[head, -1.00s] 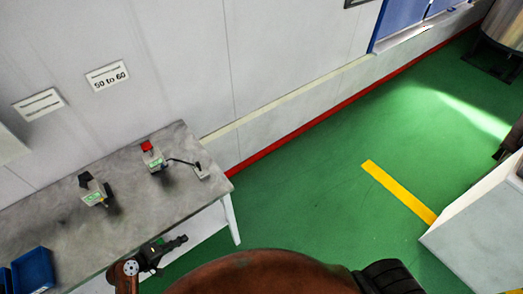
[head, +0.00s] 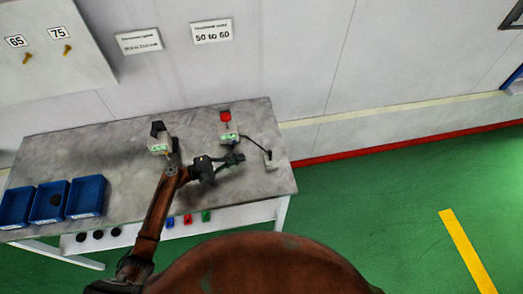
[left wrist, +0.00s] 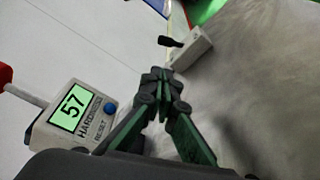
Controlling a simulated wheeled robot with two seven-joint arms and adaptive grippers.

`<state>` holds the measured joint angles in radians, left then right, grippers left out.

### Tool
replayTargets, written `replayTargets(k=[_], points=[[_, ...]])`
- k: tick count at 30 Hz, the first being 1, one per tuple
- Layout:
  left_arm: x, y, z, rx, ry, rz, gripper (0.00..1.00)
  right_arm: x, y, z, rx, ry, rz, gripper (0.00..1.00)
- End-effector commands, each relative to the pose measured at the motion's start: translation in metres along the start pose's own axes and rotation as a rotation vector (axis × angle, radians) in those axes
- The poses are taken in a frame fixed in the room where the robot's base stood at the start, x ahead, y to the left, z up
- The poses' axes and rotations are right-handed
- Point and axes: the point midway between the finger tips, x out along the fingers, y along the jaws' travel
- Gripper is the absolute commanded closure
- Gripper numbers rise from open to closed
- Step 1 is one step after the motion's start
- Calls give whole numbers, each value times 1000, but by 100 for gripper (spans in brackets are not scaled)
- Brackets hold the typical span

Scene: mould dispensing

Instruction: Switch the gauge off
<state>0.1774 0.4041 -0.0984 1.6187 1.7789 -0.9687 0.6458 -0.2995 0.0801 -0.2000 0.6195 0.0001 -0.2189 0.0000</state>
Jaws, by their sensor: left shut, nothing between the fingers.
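A gauge with a red top (head: 228,137) stands at the back of the grey table. In the left wrist view this gauge (left wrist: 78,118) has a lit green display reading 57, the words HARDNESS and RESET, and a blue button. A second gauge with a black top (head: 159,142) stands to its left. A small pale box (head: 271,160) is at the right, joined to the red-topped gauge by a dark line; in the wrist view the box (left wrist: 193,48) carries a black lever. My left gripper (head: 240,158) is shut and empty between gauge and box. My right gripper is not in view.
Blue bins (head: 86,196) sit at the table's left end. The table's right front (head: 245,185) is clear. Coloured pieces and black discs lie on the lower shelf. A wall cabinet (head: 40,60) with hooks marked 65 and 75 hangs above, beside a "50 to 60" sign (head: 212,31).

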Motion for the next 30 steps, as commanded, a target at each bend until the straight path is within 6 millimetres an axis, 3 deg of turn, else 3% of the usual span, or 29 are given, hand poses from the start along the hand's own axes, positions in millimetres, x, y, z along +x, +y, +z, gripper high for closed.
replayTargets(k=[11, 24, 30], points=[[3, 1, 0, 1, 2, 1, 100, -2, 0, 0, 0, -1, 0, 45], [72, 2, 0, 1, 2, 1, 100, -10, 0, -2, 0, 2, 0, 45], [93, 1, 0, 1, 3, 0, 100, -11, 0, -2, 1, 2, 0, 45]])
